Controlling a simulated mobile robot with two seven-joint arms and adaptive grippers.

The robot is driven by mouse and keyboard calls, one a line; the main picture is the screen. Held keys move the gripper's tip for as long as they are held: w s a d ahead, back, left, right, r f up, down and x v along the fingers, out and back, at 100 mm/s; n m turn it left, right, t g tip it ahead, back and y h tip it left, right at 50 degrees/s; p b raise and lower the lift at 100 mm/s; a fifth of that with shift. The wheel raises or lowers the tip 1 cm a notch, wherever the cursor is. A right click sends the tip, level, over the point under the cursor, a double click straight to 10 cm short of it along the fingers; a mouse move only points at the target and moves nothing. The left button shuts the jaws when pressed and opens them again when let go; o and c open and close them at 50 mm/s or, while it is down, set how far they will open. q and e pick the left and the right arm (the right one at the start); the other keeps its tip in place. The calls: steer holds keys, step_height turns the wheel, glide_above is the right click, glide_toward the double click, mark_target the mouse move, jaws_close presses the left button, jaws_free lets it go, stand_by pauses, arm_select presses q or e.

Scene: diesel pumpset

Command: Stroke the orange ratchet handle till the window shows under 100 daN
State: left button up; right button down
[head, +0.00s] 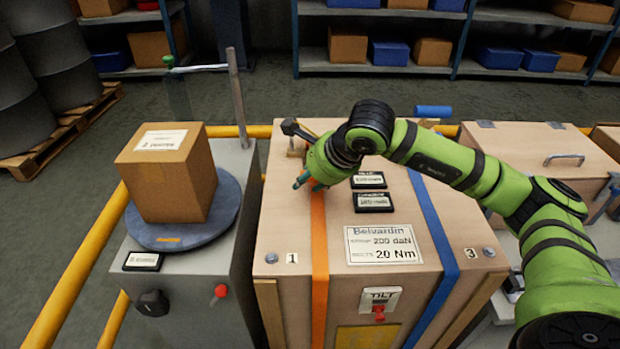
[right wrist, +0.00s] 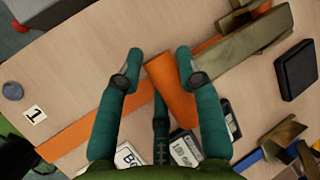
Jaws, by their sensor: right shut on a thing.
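The orange ratchet handle (right wrist: 172,88) lies between the two teal fingers of my right gripper (right wrist: 160,72) in the right wrist view; the gripper is shut on it. In the head view my right gripper (head: 308,181) is over the crate lid at the orange strap (head: 319,245), and the arm hides most of the ratchet. Olive metal ratchet parts (right wrist: 240,48) show beside the fingers. My left gripper is out of view.
The wooden crate (head: 275,225) carries a blue strap (head: 433,232) and a plate (head: 383,245) reading 200 daN and 20 Nm. A cardboard box (head: 168,178) stands on a round turntable (head: 225,205) at left. Another crate (head: 525,140) stands right. Yellow rails (head: 80,265) run alongside.

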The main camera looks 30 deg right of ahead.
steer(key=shift+s+f, duration=0.2)
steer(key=shift+f, duration=0.25)
steer(key=c, duration=1)
jaws_free()
steer(key=shift+o, duration=1)
steer(key=shift+w+d+r, duration=0.1)
steer(key=shift+w, duration=0.05)
steer(key=shift+s+d+r, duration=0.15)
steer(key=shift+s+r, duration=0.05)
steer(key=shift+r, duration=0.4)
steer(key=v, duration=1.1)
steer(key=shift+a, duration=0.3)
steer(key=shift+f, duration=0.15)
